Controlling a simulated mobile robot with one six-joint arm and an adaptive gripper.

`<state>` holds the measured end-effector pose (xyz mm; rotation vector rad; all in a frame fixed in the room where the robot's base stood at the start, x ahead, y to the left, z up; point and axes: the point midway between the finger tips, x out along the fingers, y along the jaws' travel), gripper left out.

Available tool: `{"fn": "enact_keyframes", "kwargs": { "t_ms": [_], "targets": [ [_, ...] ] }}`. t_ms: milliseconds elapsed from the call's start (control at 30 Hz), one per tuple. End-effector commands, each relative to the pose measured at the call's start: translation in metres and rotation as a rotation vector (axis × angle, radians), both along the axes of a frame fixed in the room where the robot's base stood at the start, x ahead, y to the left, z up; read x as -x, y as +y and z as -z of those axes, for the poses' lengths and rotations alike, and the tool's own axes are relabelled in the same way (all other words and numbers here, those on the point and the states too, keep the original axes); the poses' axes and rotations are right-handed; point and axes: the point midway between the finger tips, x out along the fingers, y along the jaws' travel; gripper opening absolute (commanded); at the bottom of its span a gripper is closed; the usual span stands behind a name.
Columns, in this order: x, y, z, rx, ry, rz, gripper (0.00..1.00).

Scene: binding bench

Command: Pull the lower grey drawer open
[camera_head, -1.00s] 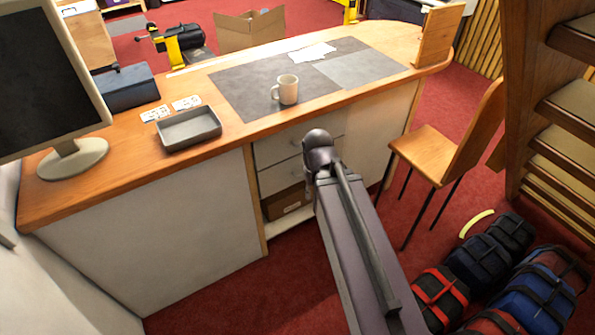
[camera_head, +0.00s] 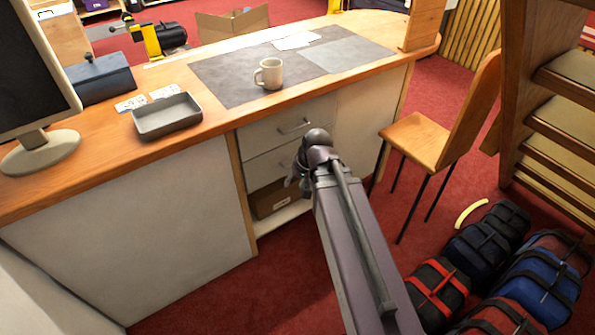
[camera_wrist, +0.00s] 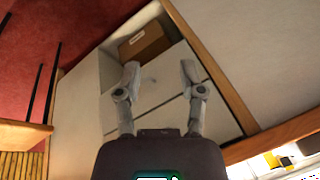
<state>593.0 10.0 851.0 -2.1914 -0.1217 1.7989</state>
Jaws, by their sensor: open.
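The lower grey drawer (camera_head: 262,170) is a pale front in the desk's open bay, and it looks shut. Its handle (camera_head: 283,165) shows just left of my arm. The upper drawer (camera_head: 275,132), with a metal handle (camera_head: 295,126), is directly above it and also looks shut. My gripper (camera_wrist: 160,69) is open and empty in the wrist view, its two fingers apart in front of the drawer fronts. In the head view my gripper (camera_head: 296,176) is mostly hidden by my arm. The arm covers the right part of the lower drawer.
A cardboard box (camera_head: 272,200) sits on the shelf below the drawers. A mug (camera_head: 269,75) and a grey tray (camera_head: 167,117) stand on the desk top. A wooden chair (camera_head: 425,143) and several strapped bags (camera_head: 485,240) are on the right. The carpet before the drawers is clear.

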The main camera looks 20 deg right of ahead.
Motion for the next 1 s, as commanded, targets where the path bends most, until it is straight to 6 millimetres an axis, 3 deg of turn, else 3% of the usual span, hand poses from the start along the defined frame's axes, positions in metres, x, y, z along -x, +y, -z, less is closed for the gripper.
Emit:
{"fn": "enact_keyframes", "kwargs": {
  "t_ms": [33,200,567,1000],
  "targets": [
    [-0.006,0.000,0.017,-0.026,-0.019,0.018,0.51],
    [-0.025,-0.001,0.039,-0.116,-0.080,0.082,0.51],
    [-0.063,-0.010,0.080,-0.307,-0.208,0.228,0.51],
    [-0.106,-0.036,0.122,-0.537,-0.355,0.430,0.51]
  ]
}}
